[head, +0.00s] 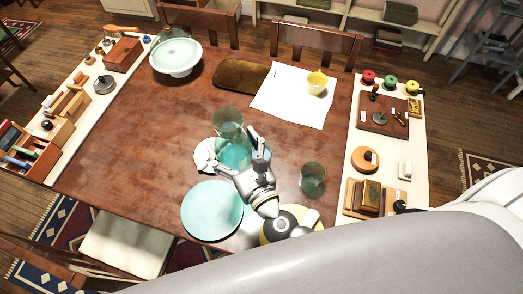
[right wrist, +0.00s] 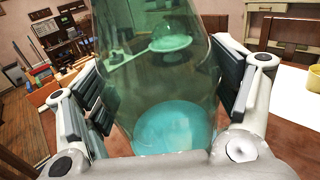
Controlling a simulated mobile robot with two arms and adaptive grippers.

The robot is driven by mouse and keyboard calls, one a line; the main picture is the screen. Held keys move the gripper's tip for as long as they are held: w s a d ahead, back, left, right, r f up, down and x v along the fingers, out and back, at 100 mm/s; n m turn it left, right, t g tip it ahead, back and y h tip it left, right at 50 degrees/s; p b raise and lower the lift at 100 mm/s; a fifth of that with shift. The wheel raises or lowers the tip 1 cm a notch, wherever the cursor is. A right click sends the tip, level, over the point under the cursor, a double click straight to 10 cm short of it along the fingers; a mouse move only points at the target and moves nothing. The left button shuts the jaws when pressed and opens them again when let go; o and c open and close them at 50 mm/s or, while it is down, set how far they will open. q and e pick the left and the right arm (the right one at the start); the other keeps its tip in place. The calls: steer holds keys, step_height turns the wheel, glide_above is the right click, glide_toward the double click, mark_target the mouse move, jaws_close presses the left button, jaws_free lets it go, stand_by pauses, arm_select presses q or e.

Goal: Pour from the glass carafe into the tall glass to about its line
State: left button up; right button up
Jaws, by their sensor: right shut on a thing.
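The glass carafe (head: 229,122) is clear greenish glass with teal liquid low inside, near the table's middle. In the right wrist view the carafe (right wrist: 155,85) fills the space between the finger pads and looks close to upright. My right gripper (head: 240,153) is shut on it, one finger on each side. I cannot tell whether its base touches the table. The tall glass (head: 313,178) stands upright on the table to the right of the gripper, apart from the carafe. Its line and contents are too small to make out. My left gripper is not in view.
A teal plate (head: 211,211) lies in front and a white saucer (head: 205,155) left of the carafe. Behind are a yellow cup (head: 317,84) on white paper (head: 290,100), a brown tray (head: 238,74) and a cake stand (head: 176,57). Cluttered cream strips flank the table.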

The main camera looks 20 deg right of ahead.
steer(key=s+a+b, duration=0.1)
steer(key=s+b, duration=0.3)
steer(key=s, duration=1)
steer(key=shift+a+r+b, duration=0.15)
steer(key=shift+a+b, duration=0.2)
stand_by(1.4)
stand_by(0.6)
